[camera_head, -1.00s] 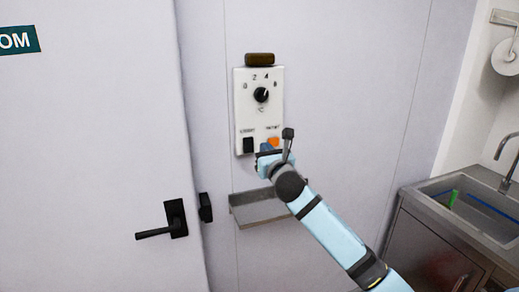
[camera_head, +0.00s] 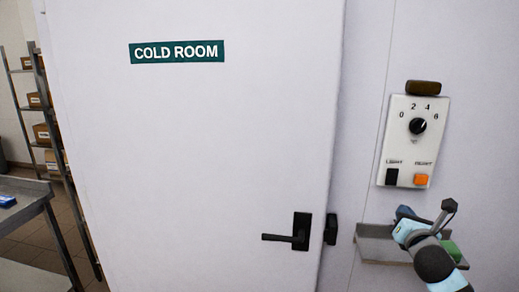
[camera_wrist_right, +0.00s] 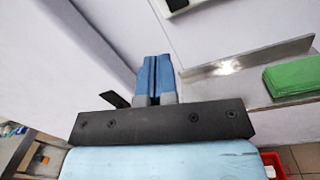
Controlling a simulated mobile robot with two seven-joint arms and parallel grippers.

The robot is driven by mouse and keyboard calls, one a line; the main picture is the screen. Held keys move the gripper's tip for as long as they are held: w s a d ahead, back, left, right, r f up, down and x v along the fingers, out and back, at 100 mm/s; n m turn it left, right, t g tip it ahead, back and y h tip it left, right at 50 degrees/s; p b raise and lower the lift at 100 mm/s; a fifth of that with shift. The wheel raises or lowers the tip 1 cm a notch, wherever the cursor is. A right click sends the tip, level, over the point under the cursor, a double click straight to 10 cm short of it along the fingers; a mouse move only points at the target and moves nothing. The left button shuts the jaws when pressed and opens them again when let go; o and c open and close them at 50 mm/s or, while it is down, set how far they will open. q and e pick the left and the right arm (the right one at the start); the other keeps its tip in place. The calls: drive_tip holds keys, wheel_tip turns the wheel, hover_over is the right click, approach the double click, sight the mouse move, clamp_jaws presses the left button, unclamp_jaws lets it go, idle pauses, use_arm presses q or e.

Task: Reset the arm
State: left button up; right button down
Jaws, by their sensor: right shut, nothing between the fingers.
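My right arm comes in from the lower right in the head view. Its gripper (camera_head: 404,213) is just below the control panel (camera_head: 412,140), in front of the small metal shelf (camera_head: 378,246). In the right wrist view its two blue fingers (camera_wrist_right: 155,78) are pressed together with nothing between them. The panel has a black dial, a black switch (camera_head: 392,177) on the left and an orange button (camera_head: 421,180) on the right. The gripper is apart from both. My left gripper is not in view.
A white door (camera_head: 200,150) marked COLD ROOM, with a black handle (camera_head: 290,236), stands left of the panel. A green block (camera_wrist_right: 292,78) lies on the shelf, partly behind my arm in the head view. Racks with boxes (camera_head: 42,132) and a metal table (camera_head: 30,190) are far left.

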drive_tip(key=s+a+f+m+g+y, duration=0.1)
drive_tip(key=s+a+f+m, duration=0.25)
drive_tip(key=f, duration=0.35)
drive_tip(key=s+a+f+m+g+y, duration=0.25)
drive_tip(key=s+f+m, duration=0.2)
drive_tip(key=f, duration=0.35)
drive_tip(key=s+a+f+m+g+y, duration=0.1)
drive_tip(key=s+a+f+m, duration=0.25)
drive_tip(key=f, duration=0.35)
drive_tip(key=s+a+f+m+g, duration=0.1)
drive_tip(key=s+a+f+m, duration=0.2)
drive_tip(key=s, duration=0.4)
drive_tip(key=s+a+f+m+g+y, duration=0.1)
drive_tip(key=s+a+f+m, duration=0.3)
drive_tip(key=s+f+m, duration=0.2)
drive_tip(key=s+a+f+m+g+y, duration=0.1)
drive_tip(key=s+a+f+m, duration=0.2)
drive_tip(key=s+m, duration=0.4)
drive_tip(key=shift+s+a+f, duration=0.4)
drive_tip(key=shift+s+f, duration=0.3)
drive_tip(key=shift+f, duration=0.2)
